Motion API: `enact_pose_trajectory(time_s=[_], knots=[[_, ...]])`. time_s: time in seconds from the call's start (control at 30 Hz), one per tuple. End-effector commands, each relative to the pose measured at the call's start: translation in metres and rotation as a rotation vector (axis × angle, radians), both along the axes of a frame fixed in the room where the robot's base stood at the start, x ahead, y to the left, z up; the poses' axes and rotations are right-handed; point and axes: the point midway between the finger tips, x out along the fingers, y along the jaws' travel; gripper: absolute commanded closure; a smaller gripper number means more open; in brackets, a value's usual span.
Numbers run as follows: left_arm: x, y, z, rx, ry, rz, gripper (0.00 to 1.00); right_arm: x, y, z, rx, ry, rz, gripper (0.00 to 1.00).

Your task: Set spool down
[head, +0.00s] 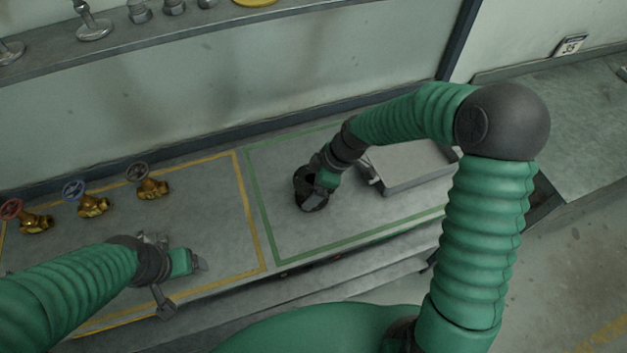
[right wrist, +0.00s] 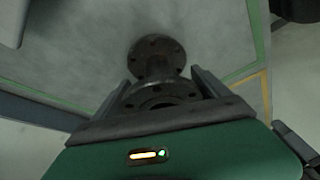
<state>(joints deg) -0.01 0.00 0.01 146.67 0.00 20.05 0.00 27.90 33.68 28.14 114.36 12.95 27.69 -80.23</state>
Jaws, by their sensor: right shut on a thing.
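The spool is a dark grey flanged pipe piece. It shows in the head view (head: 311,200) inside the green outline on the bench, and in the right wrist view (right wrist: 158,55) with a bolt-holed flange at each end. My right gripper (head: 318,182) is shut on it, with a finger on each side of its near flange in the right wrist view (right wrist: 160,88). The arm hides part of the spool in the head view. I cannot tell whether its lower flange touches the bench. My left gripper (head: 198,265) is over the yellow-outlined area, its fingers unclear.
Three brass valves with red (head: 36,218), blue (head: 90,203) and dark (head: 150,184) handwheels stand at the left. A grey flat box (head: 408,168) lies right of the spool. A shelf (head: 130,32) with metal parts runs along the back. The green area left of the spool is clear.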

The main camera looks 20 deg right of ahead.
Motion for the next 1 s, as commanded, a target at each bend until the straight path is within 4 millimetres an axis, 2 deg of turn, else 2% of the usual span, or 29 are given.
enact_pose_trajectory(time_s=[0.03,0.13,0.43,0.57,0.8,0.9,1.0], knots=[[0.0,0.0,0.0,0.0,0.0,0.0,0.21,0.0,0.0,0.0,0.0,0.0,0.001,0.11],[0.0,0.0,0.0,0.0,0.0,0.0,0.21,0.0,0.0,0.0,0.0,0.001,0.0,0.0],[0.0,0.0,0.0,0.0,0.0,0.0,0.21,0.0,-0.003,0.006,0.0,-0.002,-0.002,0.0],[0.0,0.0,-0.001,0.0,0.0,0.0,0.21,-0.004,-0.013,0.029,-0.002,-0.004,-0.005,0.0],[0.0,0.0,0.0,0.0,0.0,0.0,0.21,-0.014,-0.034,0.086,-0.002,-0.004,-0.004,0.0],[0.0,0.0,0.0,0.0,0.0,0.0,0.21,-0.016,-0.04,0.101,-0.002,-0.002,-0.002,0.0],[0.0,0.0,0.0,0.0,0.0,0.0,0.21,-0.02,-0.042,0.108,-0.005,0.006,-0.01,0.0]])
